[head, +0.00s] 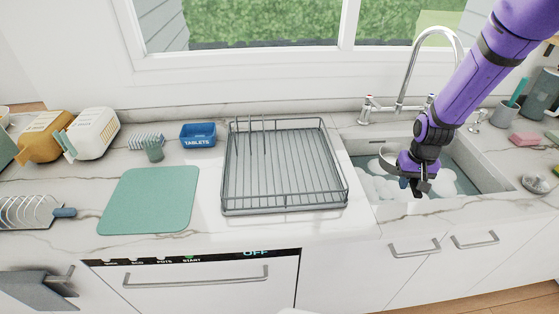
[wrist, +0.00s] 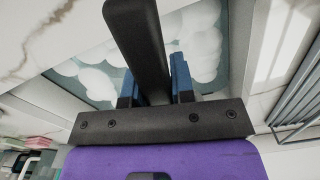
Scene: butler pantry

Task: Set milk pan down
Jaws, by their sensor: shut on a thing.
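My gripper (head: 416,186) is over the front part of the sink (head: 488,188), above the white foam. In the wrist view its blue-padded fingers (wrist: 156,88) are shut on a broad dark bar, which looks like the handle of the milk pan (wrist: 137,36). In the head view, a thin grey curved edge of the milk pan (head: 384,163) shows just left of the gripper. The rest of the pan is hidden or hard to make out, so its exact tilt cannot be told.
An empty wire drying rack (head: 225,190) stands left of the sink. A bare green mat (head: 150,200) lies farther left, with a blue tablets box (head: 198,135) behind. The tap (head: 402,85) rises behind the sink. Clear counter lies between rack and mat.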

